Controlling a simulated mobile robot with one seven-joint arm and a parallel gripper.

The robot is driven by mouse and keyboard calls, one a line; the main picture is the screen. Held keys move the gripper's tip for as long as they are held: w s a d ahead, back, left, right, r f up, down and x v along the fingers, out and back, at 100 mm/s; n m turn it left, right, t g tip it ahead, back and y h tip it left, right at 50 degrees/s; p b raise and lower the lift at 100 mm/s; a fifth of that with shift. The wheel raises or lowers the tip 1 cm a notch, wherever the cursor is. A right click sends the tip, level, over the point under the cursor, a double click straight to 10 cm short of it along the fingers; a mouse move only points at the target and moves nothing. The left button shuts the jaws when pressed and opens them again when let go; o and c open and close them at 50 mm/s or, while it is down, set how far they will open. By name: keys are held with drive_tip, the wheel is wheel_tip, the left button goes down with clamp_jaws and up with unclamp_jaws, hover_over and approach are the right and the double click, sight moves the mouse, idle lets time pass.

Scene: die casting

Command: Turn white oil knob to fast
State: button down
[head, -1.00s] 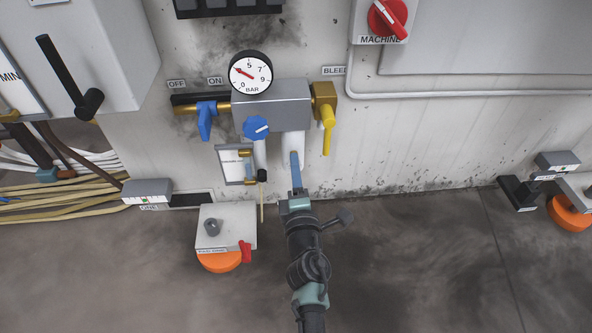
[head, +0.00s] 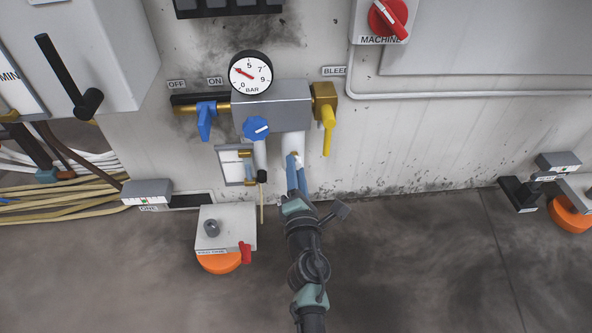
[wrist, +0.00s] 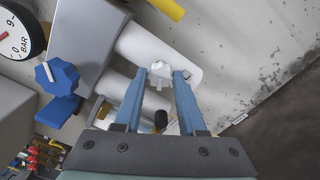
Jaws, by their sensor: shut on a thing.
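The white oil knob (wrist: 160,72) sits at the lower end of a white cylinder (wrist: 150,45) in the wrist view. My gripper (wrist: 159,78) has its two blue fingers on either side of it, shut on it near the tips. In the head view the knob (head: 299,159) shows as a small white piece at the tips of my gripper (head: 294,160), below the grey block. Any speed marking around the knob is too small to read or hidden.
Close by are a pressure gauge (head: 250,73), a blue round knob (head: 256,128), a blue lever (head: 205,120) and a yellow lever (head: 328,130). A grey box (head: 226,225) stands lower left.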

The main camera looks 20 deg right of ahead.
drive_tip(key=shift+c, duration=2.4)
unclamp_jaws()
drive_tip(key=v, duration=1.3)
drive_tip(key=shift+r, duration=0.1)
